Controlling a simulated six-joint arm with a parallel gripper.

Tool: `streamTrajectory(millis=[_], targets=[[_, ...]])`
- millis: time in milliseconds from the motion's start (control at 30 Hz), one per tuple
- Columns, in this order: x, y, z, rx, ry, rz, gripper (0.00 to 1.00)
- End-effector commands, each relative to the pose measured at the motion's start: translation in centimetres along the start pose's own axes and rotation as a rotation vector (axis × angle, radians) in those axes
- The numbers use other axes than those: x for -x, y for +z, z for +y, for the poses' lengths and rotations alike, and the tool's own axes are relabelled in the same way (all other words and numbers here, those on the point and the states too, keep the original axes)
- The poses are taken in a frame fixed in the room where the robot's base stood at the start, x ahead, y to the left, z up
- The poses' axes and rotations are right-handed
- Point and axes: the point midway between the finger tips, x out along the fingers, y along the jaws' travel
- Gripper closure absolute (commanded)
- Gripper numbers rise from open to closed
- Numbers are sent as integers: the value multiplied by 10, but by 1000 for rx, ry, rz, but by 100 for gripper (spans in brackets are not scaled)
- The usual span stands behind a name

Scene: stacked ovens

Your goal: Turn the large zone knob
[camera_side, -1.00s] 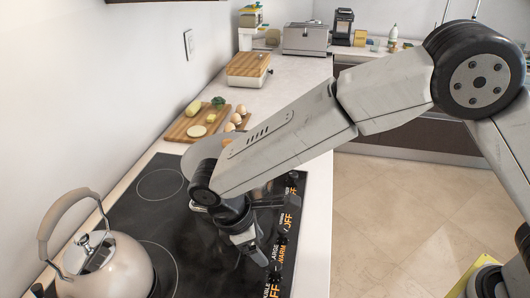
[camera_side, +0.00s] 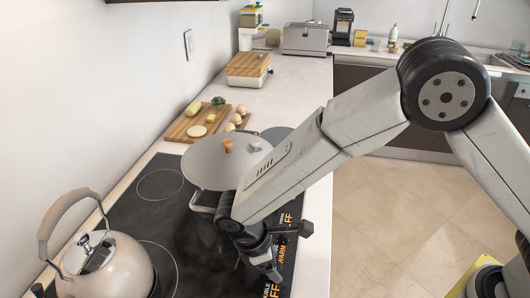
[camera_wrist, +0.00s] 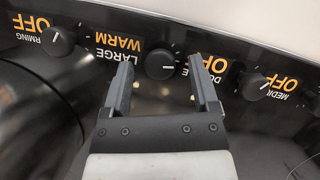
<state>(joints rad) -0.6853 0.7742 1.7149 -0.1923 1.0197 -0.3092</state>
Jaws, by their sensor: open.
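In the wrist view a round black knob (camera_wrist: 160,66) with a light pointer line sits on the black control strip, right beside the LARGE / WARM label (camera_wrist: 118,48). My gripper (camera_wrist: 160,62) is open and empty. Its two fingertips lie to the left and right of this knob in the picture, with a gap on each side. I cannot tell how far the tips are above the strip. In the side view my gripper (camera_side: 272,272) is low over the front edge of the black cooktop (camera_side: 130,210), and it and the wrist hide this knob.
More knobs flank it: one to the left (camera_wrist: 58,40) and one to the right (camera_wrist: 254,86). A lidded pot (camera_side: 215,165) stands behind my wrist. A kettle (camera_side: 112,262) stands at the near left. A cutting board (camera_side: 180,128) with food lies farther back.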

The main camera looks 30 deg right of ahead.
Motion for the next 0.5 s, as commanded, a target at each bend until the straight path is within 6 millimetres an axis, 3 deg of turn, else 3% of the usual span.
streamTrajectory(millis=[300, 500], targets=[[-2, 0, 0, 0, 0, 0, 26], [-2, 0, 0, 0, 0, 0, 90]])
